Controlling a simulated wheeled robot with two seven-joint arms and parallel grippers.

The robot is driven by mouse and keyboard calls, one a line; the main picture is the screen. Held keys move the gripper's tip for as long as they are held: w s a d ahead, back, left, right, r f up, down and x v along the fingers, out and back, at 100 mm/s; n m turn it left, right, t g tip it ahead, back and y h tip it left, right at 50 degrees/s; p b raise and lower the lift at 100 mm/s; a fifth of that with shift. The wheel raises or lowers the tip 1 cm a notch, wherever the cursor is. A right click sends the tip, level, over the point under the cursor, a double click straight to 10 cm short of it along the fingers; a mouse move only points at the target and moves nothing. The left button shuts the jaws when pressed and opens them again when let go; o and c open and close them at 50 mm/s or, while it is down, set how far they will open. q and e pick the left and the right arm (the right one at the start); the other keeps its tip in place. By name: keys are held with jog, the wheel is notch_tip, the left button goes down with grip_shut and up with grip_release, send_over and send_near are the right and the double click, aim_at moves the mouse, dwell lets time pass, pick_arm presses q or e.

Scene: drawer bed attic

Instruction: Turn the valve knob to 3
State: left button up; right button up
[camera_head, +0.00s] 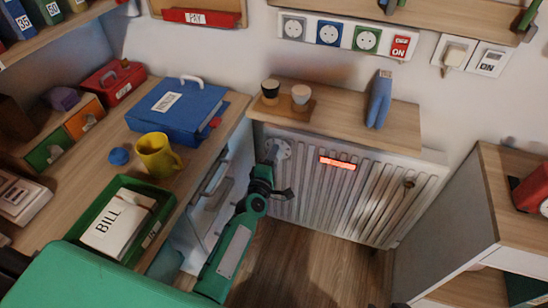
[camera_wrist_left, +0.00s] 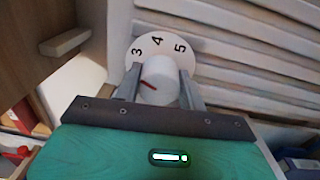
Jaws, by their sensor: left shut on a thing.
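The white valve dial (camera_head: 284,148) is at the upper left corner of the radiator (camera_head: 345,185). In the left wrist view its plate (camera_wrist_left: 158,46) shows the numbers 3, 4 and 5. The round white valve knob (camera_wrist_left: 160,84) stands out from it, with a red mark pointing left and slightly up, a little below the 3. My left gripper (camera_head: 271,156) reaches the dial from below. In the left wrist view its two fingers (camera_wrist_left: 160,92) are on either side of the knob, shut on it. The lower dial is hidden behind the knob and gripper. My right gripper is not in view.
A wooden shelf (camera_head: 345,118) with two cups and a blue object is above the radiator. A desk (camera_head: 105,165) with a blue binder, yellow mug and green tray is left of my arm. A cabinet (camera_head: 515,185) stands right. The floor (camera_head: 315,265) between is clear.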

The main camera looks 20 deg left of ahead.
pick_arm(q)
jog(key=o, duration=1)
jog(key=shift+c, duration=0.2)
jog(key=s, duration=1.3)
jog(key=shift+s+a+f+p, duration=0.2)
jog(key=shift+s+a+p, duration=0.05)
jog(key=shift+s+p, duration=0.15)
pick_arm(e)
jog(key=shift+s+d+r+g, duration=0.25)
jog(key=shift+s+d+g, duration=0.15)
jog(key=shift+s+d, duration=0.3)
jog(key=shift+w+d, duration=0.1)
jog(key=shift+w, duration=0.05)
pick_arm(q)
jog(key=shift+f, duration=0.1)
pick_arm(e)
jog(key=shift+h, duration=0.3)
